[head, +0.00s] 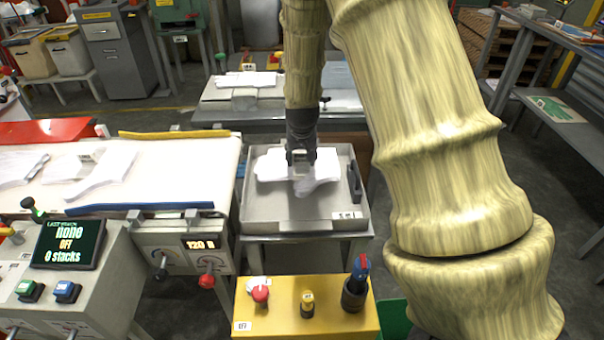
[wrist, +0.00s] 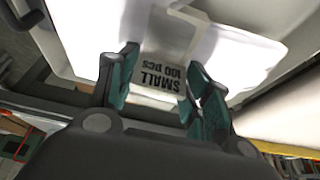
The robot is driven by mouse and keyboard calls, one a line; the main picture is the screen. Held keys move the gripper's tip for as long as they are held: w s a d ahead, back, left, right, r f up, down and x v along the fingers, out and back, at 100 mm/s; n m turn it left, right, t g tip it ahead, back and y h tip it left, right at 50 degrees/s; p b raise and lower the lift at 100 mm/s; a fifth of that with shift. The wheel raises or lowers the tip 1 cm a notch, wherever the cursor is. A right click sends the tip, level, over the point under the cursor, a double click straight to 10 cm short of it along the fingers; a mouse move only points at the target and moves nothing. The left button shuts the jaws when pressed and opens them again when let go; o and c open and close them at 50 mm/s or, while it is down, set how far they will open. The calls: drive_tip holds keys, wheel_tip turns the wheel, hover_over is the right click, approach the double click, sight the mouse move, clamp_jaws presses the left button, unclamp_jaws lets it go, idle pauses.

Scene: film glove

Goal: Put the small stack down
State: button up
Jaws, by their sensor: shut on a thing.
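My gripper (head: 301,156) points down over the grey tray (head: 300,212) on a stand in the middle of the head view. It is shut on the small stack (head: 320,166), a pile of white film gloves, which lies inside the tray walls. In the wrist view the fingers (wrist: 155,92) sit either side of a grey band marked "SMALL 100 pcs" (wrist: 168,75), with white film (wrist: 240,60) spreading beyond it. I cannot tell whether the stack rests fully on the tray floor.
A white work surface (head: 150,160) with more white film stands left of the tray. A yellow control box (head: 308,305) with knobs is in front. A screen (head: 68,243) reads "none, OFF, 0 stacks". Another bench (head: 270,112) stands behind.

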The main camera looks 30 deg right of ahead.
sight(301, 166)
drive_tip(key=shift+f, duration=2.9)
drive_tip(key=shift+f, duration=0.15)
drive_tip(key=o, duration=1.2)
drive_tip(key=shift+c, duration=0.2)
drive_tip(key=v, duration=1.2)
drive_tip(key=shift+a, duration=0.1)
drive_tip(key=shift+r, duration=0.25)
